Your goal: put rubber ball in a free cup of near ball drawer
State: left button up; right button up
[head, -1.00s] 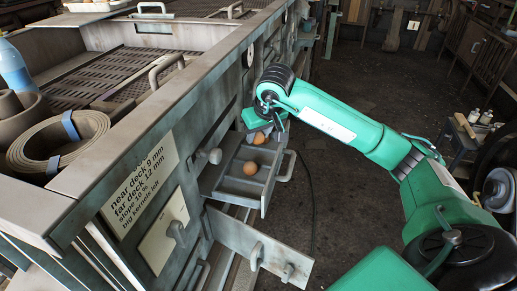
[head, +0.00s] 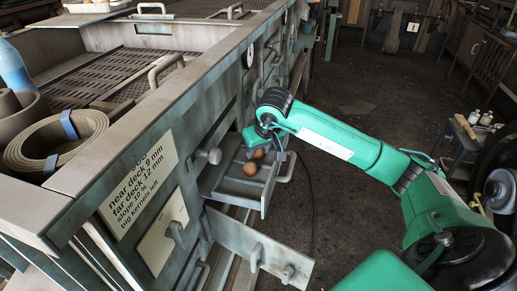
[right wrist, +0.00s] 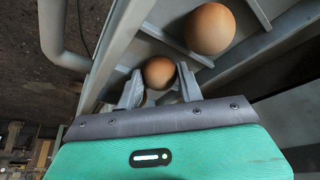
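The near ball drawer (head: 237,190) is pulled out from the machine's side, with dividers making cups. One brown-orange ball (head: 250,169) lies in its nearer part and also shows in the right wrist view (right wrist: 210,28). My right gripper (head: 272,143) is over the drawer's farther part, shut on the rubber ball (head: 258,153). In the right wrist view this ball (right wrist: 158,71) sits between the two fingertips (right wrist: 159,88). I cannot tell whether it touches the cup floor. Something brown shows partly behind the gripper's edge. My left gripper is out of view.
A flat panel with knobs (head: 260,245) juts out below the drawer. The drawer's handle (head: 287,166) sticks out on its right. The floor right of the drawer is clear.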

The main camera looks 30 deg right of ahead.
jog(key=o, duration=0.3)
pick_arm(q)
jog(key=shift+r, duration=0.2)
pick_arm(e)
jog(key=shift+r, duration=0.15)
jog(key=shift+r, duration=0.3)
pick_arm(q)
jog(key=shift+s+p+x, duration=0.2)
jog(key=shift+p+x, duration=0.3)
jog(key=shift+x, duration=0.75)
pick_arm(e)
jog(key=v, duration=1.1)
jog(key=shift+s+r, duration=0.15)
jog(key=shift+r, duration=0.05)
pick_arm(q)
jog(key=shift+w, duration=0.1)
